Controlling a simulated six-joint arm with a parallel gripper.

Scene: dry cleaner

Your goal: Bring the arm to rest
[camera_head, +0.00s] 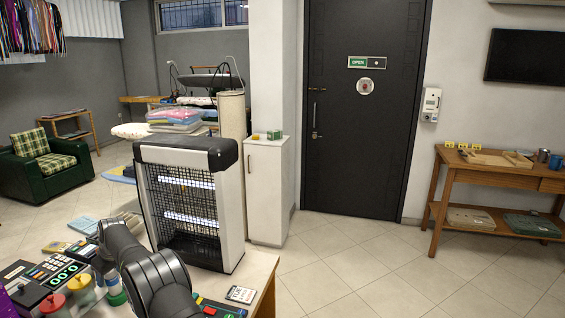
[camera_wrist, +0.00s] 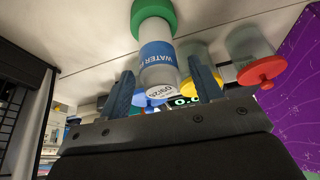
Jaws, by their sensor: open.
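My arm (camera_head: 158,282) reaches over the counter at the lower left of the head view; my gripper's fingers are not clearly seen there. In the wrist view my gripper (camera_wrist: 164,88) is open, with one dark blue finger on each side of a bottle. The bottle (camera_wrist: 155,57) is pale, with a blue label reading "WATER" and a green end towards the counter. Its lower part also shows in the head view (camera_head: 117,298). I cannot tell whether either finger touches it.
Jars with red (camera_head: 80,283) and yellow lids and a keypad device (camera_head: 58,269) stand close by on the counter. A heater-like caged unit (camera_head: 190,205) stands just behind my arm. A card (camera_head: 241,294) lies to the right. The floor beyond (camera_head: 335,255) is clear.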

